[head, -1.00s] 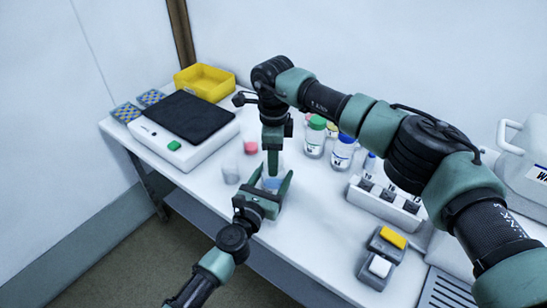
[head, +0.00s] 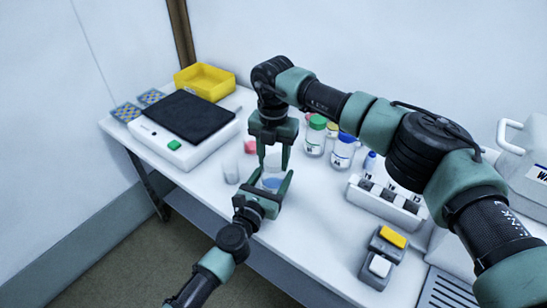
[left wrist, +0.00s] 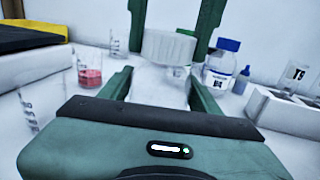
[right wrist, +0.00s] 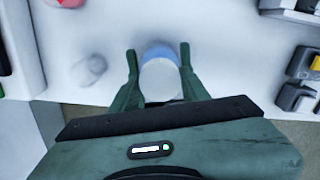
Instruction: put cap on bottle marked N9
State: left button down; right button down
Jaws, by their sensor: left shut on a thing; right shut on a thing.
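My left gripper (head: 275,187) is shut on a clear bottle (head: 271,183) with blue contents near the table's front edge. In the left wrist view the bottle (left wrist: 158,86) is pale between the fingers. No marking on it is readable. My right gripper (head: 273,160) points down from above and is shut on a white cap (left wrist: 168,47), directly over the bottle. The right wrist view shows the cap (right wrist: 160,76) between its fingers, with blue behind it. I cannot tell whether cap and bottle touch.
A green-capped bottle (head: 315,138) and a blue-capped bottle (head: 343,152) stand behind to the right. A small beaker (head: 231,171) and a pink-filled one (head: 250,146) stand left, near a black-topped device (head: 188,115).

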aim_at(268, 185)
jog(key=c, duration=0.6)
grip_release()
jog(key=shift+c, duration=0.2)
notch_tip(268, 185, up, 12)
pick_arm(q)
jog(key=shift+c, duration=1.3)
grip_release()
jog(key=shift+s, duration=0.1)
jog(key=v, duration=0.7)
jog(key=shift+s+a, duration=0.2)
jog(key=shift+s, duration=0.1)
pick_arm(e)
jog(key=shift+r, duration=0.25)
